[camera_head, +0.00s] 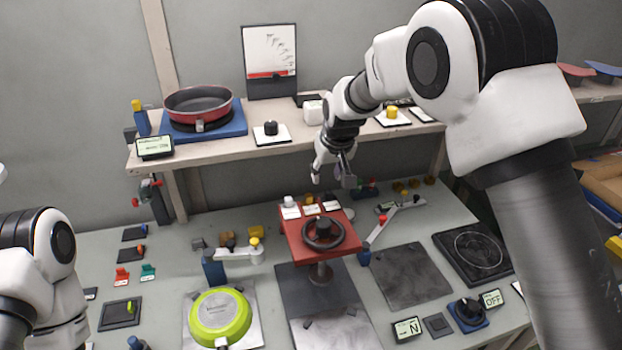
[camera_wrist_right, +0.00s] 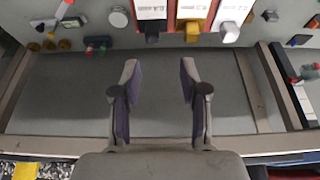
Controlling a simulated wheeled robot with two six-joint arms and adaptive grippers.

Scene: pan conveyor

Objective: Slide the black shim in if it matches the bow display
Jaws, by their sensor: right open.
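My right gripper (camera_head: 332,178) is open and empty, in the air above the back of the bench; its parted fingers (camera_wrist_right: 160,88) show in the right wrist view. A red stand (camera_head: 292,236) with a black ring and knob holds three white plates at its back edge. The black-tabbed shim (camera_wrist_right: 151,38) is beside the yellow-tabbed (camera_wrist_right: 193,33) and white-tabbed (camera_wrist_right: 229,33) ones, apart from my fingers. A small display (camera_head: 155,146) is on the shelf's left end; its text is too small to read, and I cannot tell whether it is the bow display. My left gripper is out of view.
A red pan (camera_head: 198,102) sits on a blue base on the shelf (camera_head: 215,150). A green pan (camera_head: 221,318) lies on a plate at the front. Displays reading N (camera_head: 407,329) and OFF (camera_head: 491,299) are front right. A dark plate (camera_head: 412,275) is bare.

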